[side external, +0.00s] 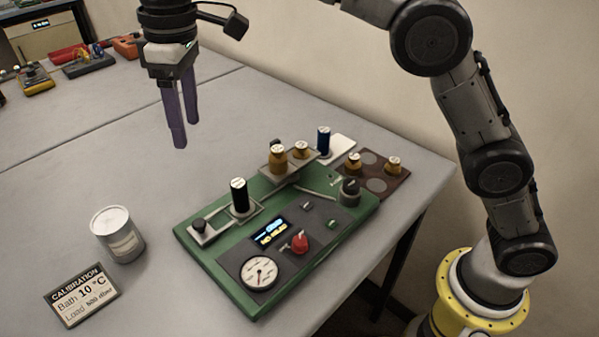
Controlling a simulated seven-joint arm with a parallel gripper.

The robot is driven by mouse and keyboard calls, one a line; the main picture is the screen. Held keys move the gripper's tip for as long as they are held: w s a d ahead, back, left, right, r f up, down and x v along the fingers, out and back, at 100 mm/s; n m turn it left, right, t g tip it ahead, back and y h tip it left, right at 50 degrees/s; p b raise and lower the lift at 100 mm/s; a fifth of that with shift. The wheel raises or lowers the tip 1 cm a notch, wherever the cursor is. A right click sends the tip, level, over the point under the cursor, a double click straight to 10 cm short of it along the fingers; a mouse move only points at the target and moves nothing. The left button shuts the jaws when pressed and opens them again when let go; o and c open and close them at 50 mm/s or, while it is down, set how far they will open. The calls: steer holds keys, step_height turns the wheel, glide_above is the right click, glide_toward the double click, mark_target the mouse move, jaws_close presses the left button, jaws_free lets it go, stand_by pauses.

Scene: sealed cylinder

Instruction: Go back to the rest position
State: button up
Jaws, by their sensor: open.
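My gripper (183,110), with two purple fingers, hangs above the table at the upper left, pointing down. It is open with nothing between its fingers, behind and to the left of the green device and clear of it. The green device (205,262) has a gauge (259,273), a red knob (300,242), a small lit display (271,231) and a black knob (350,187). A black cylinder (239,197) stands upright on its left grey strip. An orange-brown cylinder (278,158) stands on the grey block at its back.
A white can (118,234) and a calibration sign (81,294) stand at the front left. Coloured items (77,60) lie far left. The left-middle table (100,150) is clear.

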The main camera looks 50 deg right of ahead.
steer(key=s+d+r+m+t, duration=0.15)
steer(key=s+d+r, duration=0.35)
steer(key=d+r, duration=0.5)
steer(key=s+d+f+m+t, duration=0.1)
steer(key=s+d+m+t, duration=0.15)
steer(key=s+d, duration=0.8)
steer(key=s+d+f+m, duration=0.2)
steer(key=s+d+f, duration=0.1)
steer(key=s+f, duration=0.3)
steer(key=s+d+f+m, duration=0.2)
steer(key=s+d+f, duration=0.2)
steer(key=f, duration=0.7)
steer(key=shift+s+d+t+h, duration=0.2)
steer(key=shift+s+t+h, duration=0.15)
steer(key=shift+s, duration=0.85)
